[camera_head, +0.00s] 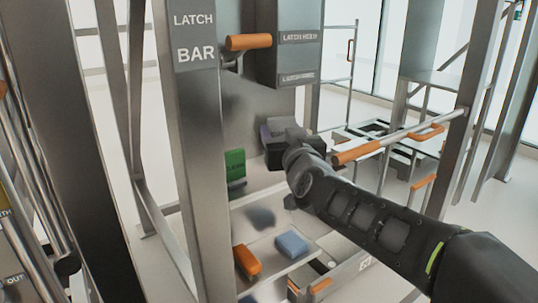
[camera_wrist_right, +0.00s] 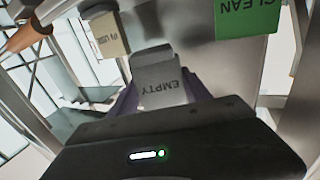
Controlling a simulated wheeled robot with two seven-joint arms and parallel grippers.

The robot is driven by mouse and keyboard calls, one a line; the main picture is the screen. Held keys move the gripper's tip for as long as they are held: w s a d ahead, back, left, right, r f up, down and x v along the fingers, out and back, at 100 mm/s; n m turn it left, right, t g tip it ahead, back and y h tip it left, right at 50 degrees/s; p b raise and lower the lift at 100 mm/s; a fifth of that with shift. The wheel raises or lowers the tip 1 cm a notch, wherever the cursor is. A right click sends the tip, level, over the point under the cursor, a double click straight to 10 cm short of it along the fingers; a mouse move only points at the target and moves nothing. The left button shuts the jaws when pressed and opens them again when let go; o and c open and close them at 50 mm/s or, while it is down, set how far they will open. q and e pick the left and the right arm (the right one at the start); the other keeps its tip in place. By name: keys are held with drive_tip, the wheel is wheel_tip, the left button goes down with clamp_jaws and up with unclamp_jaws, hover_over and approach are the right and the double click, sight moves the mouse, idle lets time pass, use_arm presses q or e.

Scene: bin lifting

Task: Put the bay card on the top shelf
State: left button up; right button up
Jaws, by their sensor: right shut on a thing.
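A grey card marked EMPTY (camera_wrist_right: 160,72), which appears to be the bay card, is held between the purple fingers of my right gripper (camera_wrist_right: 162,95) in the right wrist view. In the head view my right gripper (camera_head: 272,132) reaches into the rack from the right, above the upper visible shelf (camera_head: 258,190). The card is small there and partly hidden by the gripper. A green card (camera_head: 235,165) stands on that shelf to the left; it reads CLEAN in the right wrist view (camera_wrist_right: 247,18). My left gripper is not in view.
A grey post marked LATCH BAR (camera_head: 193,130) stands left of the gripper, with an orange handle (camera_head: 248,42) beside it. A grey box (camera_head: 285,60) hangs above. A lower shelf (camera_head: 272,268) bears an orange block (camera_head: 247,262) and a blue block (camera_head: 292,244).

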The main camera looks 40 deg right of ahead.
sight(271, 126)
drive_tip(key=w, duration=0.4)
drive_tip(key=shift+d, duration=0.1)
drive_tip(key=shift+w+f+b, duration=0.2)
drive_tip(key=shift+f+b, duration=0.45)
drive_tip(key=shift+f, duration=0.35)
wheel_tip(271, 126, down, 5)
drive_tip(key=b, duration=0.3)
drive_tip(key=shift+w+f, duration=0.1)
drive_tip(key=shift+w, duration=0.1)
